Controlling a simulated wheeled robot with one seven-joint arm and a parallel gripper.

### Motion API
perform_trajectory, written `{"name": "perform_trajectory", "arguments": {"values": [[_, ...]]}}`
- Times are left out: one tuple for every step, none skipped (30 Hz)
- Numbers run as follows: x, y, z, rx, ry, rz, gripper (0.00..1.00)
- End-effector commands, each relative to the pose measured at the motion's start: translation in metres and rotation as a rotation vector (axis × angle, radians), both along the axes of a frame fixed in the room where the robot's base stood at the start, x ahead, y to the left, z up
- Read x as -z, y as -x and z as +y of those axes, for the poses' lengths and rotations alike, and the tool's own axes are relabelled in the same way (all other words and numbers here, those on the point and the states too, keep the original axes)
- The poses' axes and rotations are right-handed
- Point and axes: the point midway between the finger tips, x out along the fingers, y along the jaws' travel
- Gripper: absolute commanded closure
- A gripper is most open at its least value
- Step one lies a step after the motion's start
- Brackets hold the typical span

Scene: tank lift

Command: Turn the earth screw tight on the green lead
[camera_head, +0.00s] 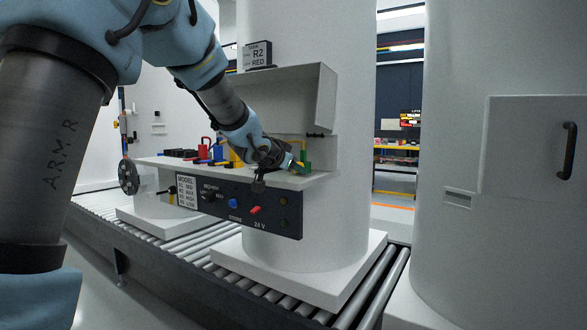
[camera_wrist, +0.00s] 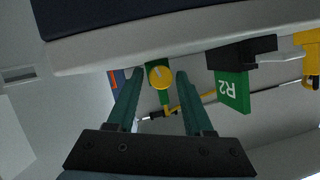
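The earth screw, a round yellow head with a slot (camera_wrist: 160,76), shows in the wrist view. It sits on a green strip, which may be part of the green lead (camera_wrist: 165,98). My gripper (camera_wrist: 158,72) has its two dark green fingers apart, one on each side of the screw head, with a gap on both sides. In the head view my gripper (camera_head: 277,157) is over the right end of the white shelf, beside a green upright piece (camera_head: 303,158). The screw is not clear there.
A green R2 tag (camera_wrist: 232,90) hangs from a black block right of the fingers in the wrist view. A thin yellow and black rod with a silver tip passes behind the fingers. The white shelf (camera_head: 318,180) has a dark switch panel (camera_head: 240,208) in front.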

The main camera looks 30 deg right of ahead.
Motion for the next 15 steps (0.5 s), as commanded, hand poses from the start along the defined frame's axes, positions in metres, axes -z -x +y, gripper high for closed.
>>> {"name": "perform_trajectory", "arguments": {"values": [[0.000,0.000,0.000,0.000,0.000,0.000,0.42],[0.000,0.000,0.000,0.000,0.000,0.000,0.38],[0.000,0.000,0.000,0.000,0.000,0.000,0.34],[0.000,0.000,0.000,0.000,0.000,0.000,0.34],[0.000,0.000,0.000,0.000,0.000,0.000,0.34],[0.000,0.000,0.000,0.000,0.000,0.000,0.34],[0.000,0.000,0.000,0.000,0.000,0.000,0.34],[0.000,0.000,0.000,0.000,0.000,0.000,0.34],[0.000,0.000,0.000,0.000,0.000,0.000,0.34],[0.000,0.000,0.000,0.000,0.000,0.000,0.34],[-0.001,0.000,0.001,0.000,0.001,0.000,0.34],[-0.002,0.001,0.002,-0.001,0.001,0.000,0.34],[-0.003,0.003,0.004,-0.001,0.001,0.000,0.34],[-0.004,0.004,0.006,-0.001,0.002,-0.001,0.34],[-0.006,0.007,0.010,-0.001,0.001,0.000,0.34]]}}
